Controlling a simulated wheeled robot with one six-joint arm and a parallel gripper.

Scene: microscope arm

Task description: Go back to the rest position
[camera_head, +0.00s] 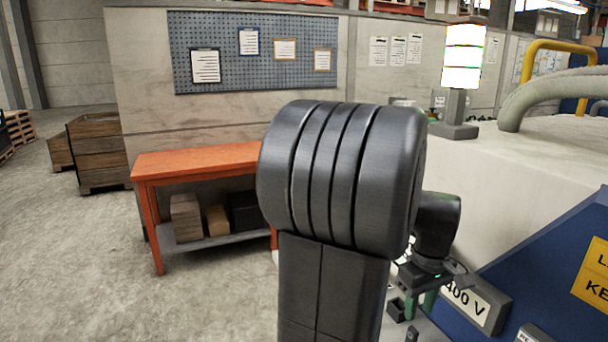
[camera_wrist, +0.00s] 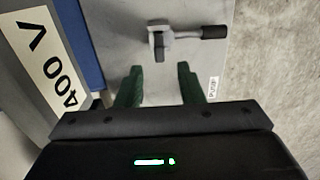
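My gripper (camera_wrist: 160,80) shows in the wrist view with its two green fingers apart and nothing between them. Beyond the fingertips is a grey panel (camera_wrist: 186,70) with a small lever (camera_wrist: 186,33) that has a dark handle; the fingers look apart from it. In the head view, my arm fills the middle, and my gripper (camera_head: 415,300) is partly visible at the lower right, close to the "400 V" label. The lever is hidden there.
A blue housing (camera_head: 545,255) with a "400 V" sign (camera_head: 470,300) stands at right, below a pale block with a lit lamp (camera_head: 463,58) and thick pipes. An orange workbench (camera_head: 190,162) stands behind at left, with boxes beneath. Wooden crates (camera_head: 95,150) are farther left. The left floor is clear.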

